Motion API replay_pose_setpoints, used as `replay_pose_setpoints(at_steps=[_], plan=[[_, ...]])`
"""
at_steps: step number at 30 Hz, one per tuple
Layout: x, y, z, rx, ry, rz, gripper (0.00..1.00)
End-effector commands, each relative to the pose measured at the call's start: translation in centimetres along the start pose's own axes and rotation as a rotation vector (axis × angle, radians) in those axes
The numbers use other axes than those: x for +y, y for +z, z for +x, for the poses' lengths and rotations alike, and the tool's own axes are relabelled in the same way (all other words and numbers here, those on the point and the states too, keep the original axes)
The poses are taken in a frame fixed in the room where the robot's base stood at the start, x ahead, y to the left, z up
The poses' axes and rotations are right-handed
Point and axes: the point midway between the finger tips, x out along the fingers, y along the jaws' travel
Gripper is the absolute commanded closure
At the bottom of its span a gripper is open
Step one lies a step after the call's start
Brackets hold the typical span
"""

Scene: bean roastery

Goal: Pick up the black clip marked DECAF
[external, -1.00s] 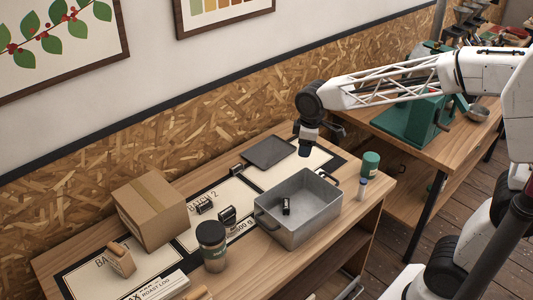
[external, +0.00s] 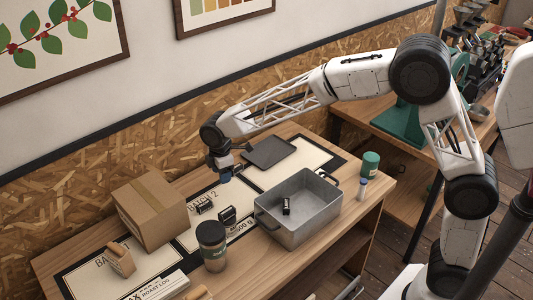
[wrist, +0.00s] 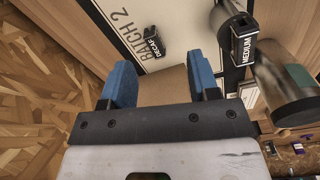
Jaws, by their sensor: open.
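The black clip marked DECAF (wrist: 152,46) lies on the white BATCH 2 panel in the wrist view, just beyond my fingertips, its white lettering readable. In the external view it appears to be the small dark clip (external: 205,208) by the BATCH 2 lettering. My gripper (external: 222,175) hangs above the table, behind and above this clip. In the wrist view its two blue fingers (wrist: 162,80) are wide apart with nothing between them. A second black clip, marked MEDIUM (wrist: 245,46), sits to the right of the DECAF clip.
A cardboard box (external: 150,208) stands left of the clips and a dark-lidded jar (external: 212,260) in front. A grey metal bin (external: 292,232) holding another dark clip (external: 286,206) stands to the right. A dark flat tray (external: 269,152) lies behind the bin.

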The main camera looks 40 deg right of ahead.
Motion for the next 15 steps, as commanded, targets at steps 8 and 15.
replay_pose_setpoints(at_steps=[8,15], plan=[[1.6,-6.2,5.1,-0.012,-0.022,-0.159,0.45],[2.0,-8.3,6.9,-0.015,-0.029,-0.217,0.45]])
